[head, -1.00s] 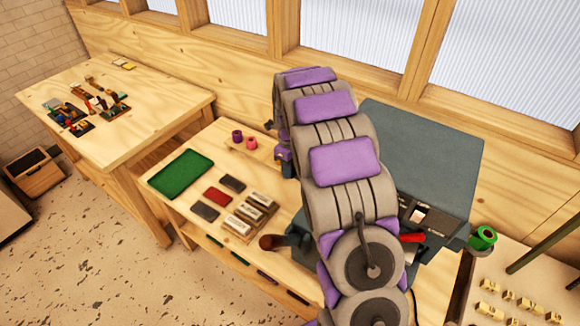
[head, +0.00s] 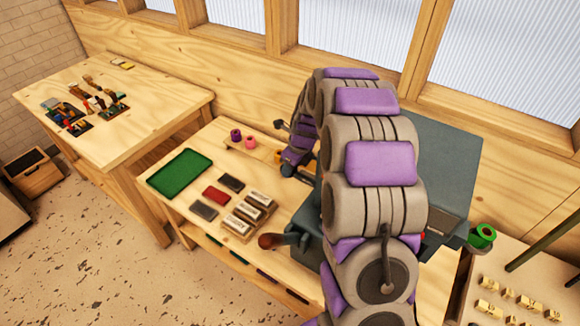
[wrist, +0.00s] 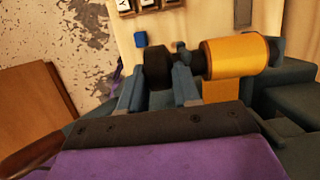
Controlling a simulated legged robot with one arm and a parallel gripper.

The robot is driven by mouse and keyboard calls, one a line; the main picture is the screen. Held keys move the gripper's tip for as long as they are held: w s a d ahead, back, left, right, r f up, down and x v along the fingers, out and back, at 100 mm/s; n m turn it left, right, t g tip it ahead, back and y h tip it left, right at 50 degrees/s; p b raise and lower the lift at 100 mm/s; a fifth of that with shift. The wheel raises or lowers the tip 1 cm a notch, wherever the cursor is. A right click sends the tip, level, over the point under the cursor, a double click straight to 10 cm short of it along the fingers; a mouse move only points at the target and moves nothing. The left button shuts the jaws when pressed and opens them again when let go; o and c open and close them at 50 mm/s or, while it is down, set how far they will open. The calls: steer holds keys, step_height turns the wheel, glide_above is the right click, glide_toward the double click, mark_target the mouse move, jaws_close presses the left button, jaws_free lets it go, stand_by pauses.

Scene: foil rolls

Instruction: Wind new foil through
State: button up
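In the wrist view a gold foil roll (wrist: 236,57) sits on a spindle with a black round knob (wrist: 157,68) at its left end. A strip of gold foil (wrist: 222,92) shows below the roll. My gripper (wrist: 157,88) has its two fingers apart, one to each side of the knob's near edge; contact is not clear. Purple (head: 236,134) and pink (head: 250,142) foil rolls stand on a small wooden board.
A green tray (head: 180,173), dark and red blocks and a rack of type (head: 248,214) lie on the bench left of the press. A wood-handled lever (head: 272,241) juts out at its front. A green roll (head: 482,235) stands at right.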

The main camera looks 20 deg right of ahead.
steer(key=o, duration=0.3)
steer(key=v, duration=1.7)
steer(key=shift+d+r+p, duration=0.15)
steer(key=shift+d+p, duration=0.1)
steer(key=shift+p, duration=0.05)
